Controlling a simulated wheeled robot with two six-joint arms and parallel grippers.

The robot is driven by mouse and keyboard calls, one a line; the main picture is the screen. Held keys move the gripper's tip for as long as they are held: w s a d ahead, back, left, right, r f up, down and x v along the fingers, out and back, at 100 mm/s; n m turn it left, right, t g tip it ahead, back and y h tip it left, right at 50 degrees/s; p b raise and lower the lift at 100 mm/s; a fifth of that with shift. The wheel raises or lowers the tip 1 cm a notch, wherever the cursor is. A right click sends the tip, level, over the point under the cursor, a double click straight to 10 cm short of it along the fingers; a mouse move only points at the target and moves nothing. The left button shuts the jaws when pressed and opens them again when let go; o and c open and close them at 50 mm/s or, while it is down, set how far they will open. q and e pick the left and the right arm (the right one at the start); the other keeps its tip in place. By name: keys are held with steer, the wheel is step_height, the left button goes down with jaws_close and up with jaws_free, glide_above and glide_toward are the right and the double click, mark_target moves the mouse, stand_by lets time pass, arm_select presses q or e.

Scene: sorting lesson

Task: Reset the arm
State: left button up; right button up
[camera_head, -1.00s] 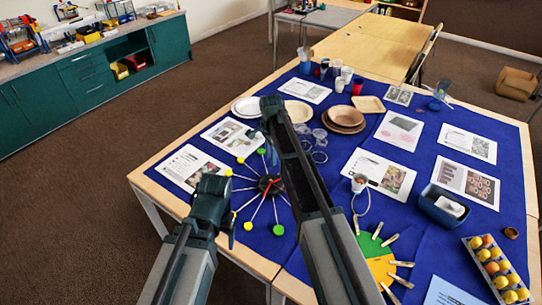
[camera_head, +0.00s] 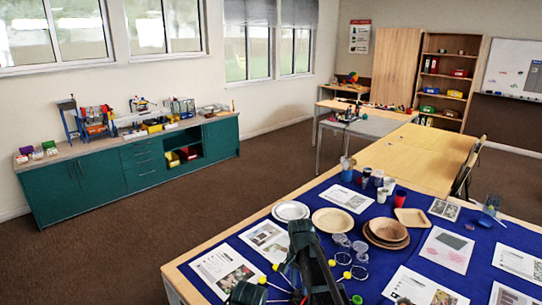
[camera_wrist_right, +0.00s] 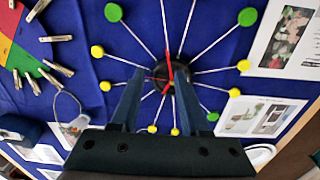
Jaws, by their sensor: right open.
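My right gripper (camera_head: 302,240) is over the blue-covered table at the bottom of the head view. In the right wrist view its two fingers (camera_wrist_right: 157,80) are apart with nothing held between them. Beyond the fingertips is a black clock hub (camera_wrist_right: 172,70) with red hands and spokes ending in yellow and green balls. My left gripper (camera_head: 248,292) shows only as a dark top at the bottom edge of the head view, to the left of the right one; its jaws are hidden.
Wooden plates (camera_head: 386,232), a white plate (camera_head: 290,210), glass jars (camera_head: 350,258), cups (camera_head: 366,172) and printed sheets (camera_head: 447,248) lie on the blue cloth (camera_head: 400,262). A teal cabinet (camera_head: 90,180) stands along the left wall. Brown floor (camera_head: 150,245) is clear between them.

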steer(key=s+a+n, duration=0.2)
steer(key=s+n, duration=0.4)
steer(key=s, duration=0.5)
steer(key=s+a+n, duration=0.2)
steer(key=s+n, duration=0.5)
steer(key=s, duration=0.4)
steer(key=shift+s+a+n+h, duration=0.25)
steer(key=shift+s+n+h, duration=0.05)
steer(key=shift+s+h, duration=0.1)
